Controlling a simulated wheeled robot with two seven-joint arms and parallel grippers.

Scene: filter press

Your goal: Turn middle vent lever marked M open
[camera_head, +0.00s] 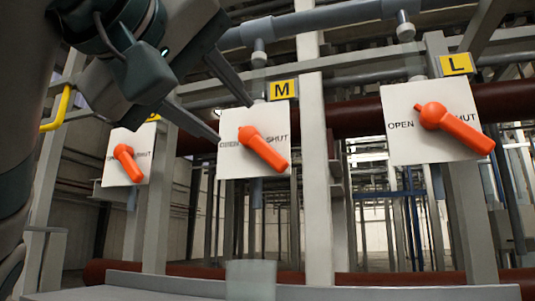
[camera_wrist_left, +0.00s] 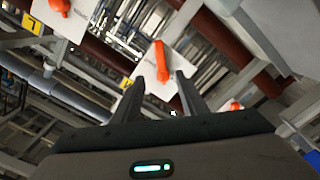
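The middle vent lever (camera_head: 263,149) is orange, on a white plate (camera_head: 229,185) under a yellow M tag (camera_head: 282,90). Its handle slants down to the right, below the word SHUT; OPEN is printed at left. My left gripper (camera_head: 232,122) comes in from the upper left with its two fingers apart, the tips overlapping the plate's upper left area in the head view. In the left wrist view, an orange lever (camera_wrist_left: 161,62), apparently the middle one, shows beyond and between the open fingertips (camera_wrist_left: 161,76). No contact is visible. My right gripper is not in view.
The orange L lever (camera_head: 455,127) on its own plate is at the right. Another orange lever (camera_head: 128,162) is at the left, its yellow tag partly covered. Grey posts (camera_head: 315,180) and dark red pipes (camera_head: 355,117) stand around the plates. A yellow bent bar (camera_head: 63,106) is at far left.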

